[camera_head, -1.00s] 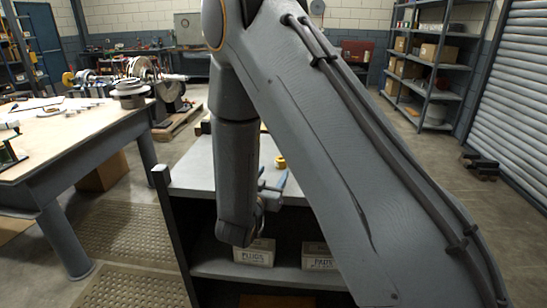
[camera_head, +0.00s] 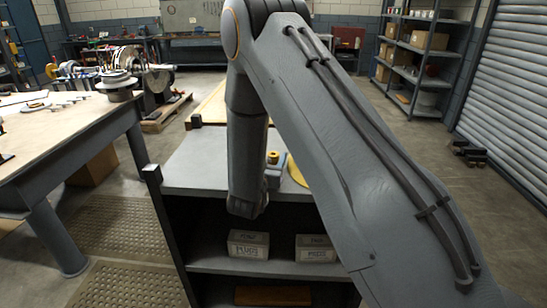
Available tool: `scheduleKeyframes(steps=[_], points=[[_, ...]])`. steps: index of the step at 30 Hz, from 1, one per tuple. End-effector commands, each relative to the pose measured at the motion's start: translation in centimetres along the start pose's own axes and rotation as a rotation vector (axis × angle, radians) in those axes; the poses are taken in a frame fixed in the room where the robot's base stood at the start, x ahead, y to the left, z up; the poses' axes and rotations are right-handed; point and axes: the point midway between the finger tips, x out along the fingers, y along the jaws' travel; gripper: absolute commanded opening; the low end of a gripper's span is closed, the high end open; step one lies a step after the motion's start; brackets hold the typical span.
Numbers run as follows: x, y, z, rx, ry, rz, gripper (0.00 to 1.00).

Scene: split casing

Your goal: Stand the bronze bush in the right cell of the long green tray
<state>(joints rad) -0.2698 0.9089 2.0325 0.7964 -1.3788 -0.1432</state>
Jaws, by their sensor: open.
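My gripper (camera_head: 273,178) is mostly hidden behind my own arm. Only a small blue-grey part of it shows, low over the grey bench top, and I read it as open. A small gold-coloured round piece (camera_head: 273,157) with a dark centre shows just beyond it. It may be the bronze bush, but it is too small to be sure. I cannot tell whether the gripper touches it. I do not see the long green tray; my arm covers much of the bench top.
The grey bench (camera_head: 196,165) has shelves below with two labelled boxes, one left (camera_head: 248,244) and one right (camera_head: 315,248). A cluttered worktable (camera_head: 70,125) stands left. Floor between them is matted.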

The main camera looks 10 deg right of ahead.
Motion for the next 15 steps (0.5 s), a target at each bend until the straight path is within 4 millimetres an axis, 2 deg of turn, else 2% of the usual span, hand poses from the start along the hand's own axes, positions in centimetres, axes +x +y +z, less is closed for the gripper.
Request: scheduleKeyframes(steps=[4,13,15], points=[[0.03,0.06,0.01,0.000,0.000,0.001,0.54],[0.02,0.06,-0.01,0.000,0.000,0.001,0.04],[0.04,0.04,-0.09,0.001,0.002,0.001,0.00]])
